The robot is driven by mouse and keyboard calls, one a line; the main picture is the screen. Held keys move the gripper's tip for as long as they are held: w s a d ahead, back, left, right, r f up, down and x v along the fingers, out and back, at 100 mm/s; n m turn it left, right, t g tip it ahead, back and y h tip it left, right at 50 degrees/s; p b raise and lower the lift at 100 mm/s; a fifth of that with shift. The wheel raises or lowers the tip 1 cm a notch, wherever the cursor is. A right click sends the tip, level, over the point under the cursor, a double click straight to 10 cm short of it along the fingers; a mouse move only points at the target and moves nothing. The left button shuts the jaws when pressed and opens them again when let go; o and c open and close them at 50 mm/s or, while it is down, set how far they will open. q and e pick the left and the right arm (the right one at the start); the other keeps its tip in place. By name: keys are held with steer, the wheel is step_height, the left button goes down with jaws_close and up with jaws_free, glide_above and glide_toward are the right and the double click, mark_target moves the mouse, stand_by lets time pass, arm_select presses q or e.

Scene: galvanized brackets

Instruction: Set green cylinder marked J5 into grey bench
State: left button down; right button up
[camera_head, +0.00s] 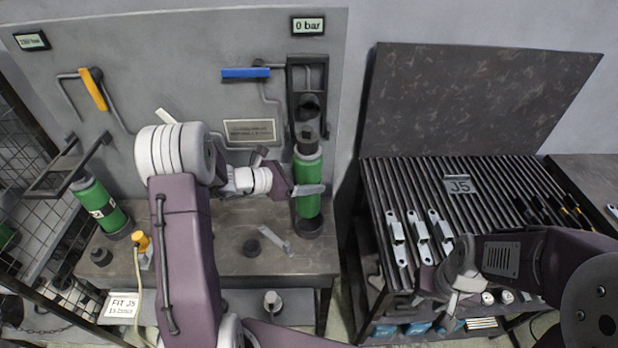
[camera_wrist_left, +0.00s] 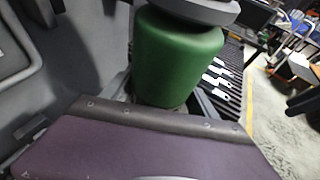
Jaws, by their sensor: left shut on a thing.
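A green cylinder (camera_head: 307,190) stands upright at the right station of the grey bench (camera_head: 190,262). Its foot is at a dark round seat (camera_head: 307,228), and its dark neck is below a black bracket (camera_head: 307,90). I cannot tell whether it is fully seated, and no J5 mark shows on it. My left gripper (camera_head: 308,190) is shut on it from the left. The cylinder also fills the middle of the left wrist view (camera_wrist_left: 178,58). A second green cylinder (camera_head: 88,190) with an unreadable white label leans at the left station. My right gripper (camera_head: 458,282) is by the rack's front; its jaws are unclear.
A slatted rack (camera_head: 480,172) marked J5 on the right holds several pale brackets (camera_head: 397,238). A blue lever (camera_head: 246,73) lies level under a "0 bar" display (camera_head: 308,26); a yellow lever (camera_head: 93,90) is at left.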

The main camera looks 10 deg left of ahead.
arm_select(q)
steer(key=shift+w+d+f+b, duration=0.25)
steer(key=shift+f+b, duration=0.1)
steer(key=shift+f, duration=0.15)
step_height(320, 180, down, 3)
steer(key=shift+a+r+b, duration=0.1)
steer(key=shift+r+b, duration=0.1)
steer(key=shift+b, duration=0.8)
steer(key=shift+s, duration=0.2)
steer(key=shift+f+b, duration=0.2)
steer(key=shift+b, duration=0.15)
